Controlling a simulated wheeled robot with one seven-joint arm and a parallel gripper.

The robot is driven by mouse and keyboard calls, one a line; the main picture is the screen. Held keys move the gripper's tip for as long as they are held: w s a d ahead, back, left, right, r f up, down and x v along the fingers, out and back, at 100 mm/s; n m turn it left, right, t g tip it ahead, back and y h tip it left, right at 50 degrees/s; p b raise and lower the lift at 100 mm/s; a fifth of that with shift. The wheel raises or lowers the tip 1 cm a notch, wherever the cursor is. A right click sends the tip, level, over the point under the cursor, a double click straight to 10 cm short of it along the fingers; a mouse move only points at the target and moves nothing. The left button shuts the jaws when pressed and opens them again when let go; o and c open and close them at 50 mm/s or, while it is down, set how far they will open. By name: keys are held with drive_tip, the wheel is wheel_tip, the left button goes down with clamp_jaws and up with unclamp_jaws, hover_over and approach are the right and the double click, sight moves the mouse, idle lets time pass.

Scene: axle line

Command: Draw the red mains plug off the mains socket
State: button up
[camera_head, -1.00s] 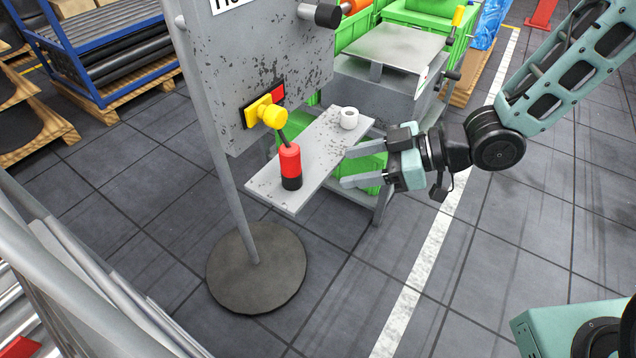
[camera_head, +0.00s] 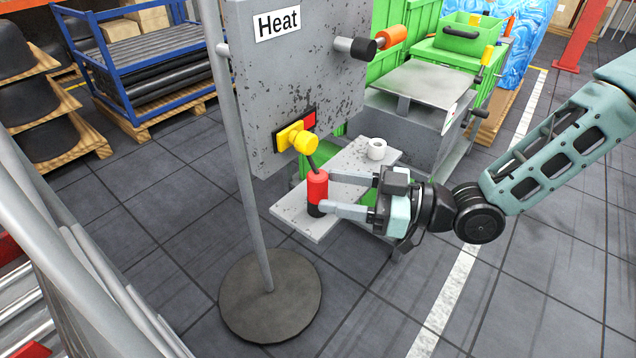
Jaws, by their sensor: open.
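The red mains plug (camera_head: 317,187) is an upright red cylinder with a dark cable rising from its top toward a yellow knob-like fitting. It stands on a short black base, which looks like the mains socket (camera_head: 315,210), on a grey shelf plate (camera_head: 292,213). My gripper (camera_head: 330,193) comes in from the right, open, with its two fingers level with the plug. One fingertip is at the plug's far side and the other at its near side, partly covering its lower right. I cannot tell whether either finger touches it.
A white ring-shaped piece (camera_head: 376,149) sits on the shelf's far end. A thin pole (camera_head: 248,180) on a round base (camera_head: 270,310) stands left of the shelf.

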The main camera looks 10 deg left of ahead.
drive_tip(key=shift+w+a+r+p, duration=0.1)
drive_tip(key=shift+a+p, duration=0.3)
drive_tip(key=shift+a, duration=1.1)
drive_tip(key=shift+w+a+r+p, duration=0.1)
drive_tip(key=shift+a+p, duration=0.25)
drive_tip(key=shift+a, duration=1.15)
drive_tip(key=c, duration=1.1)
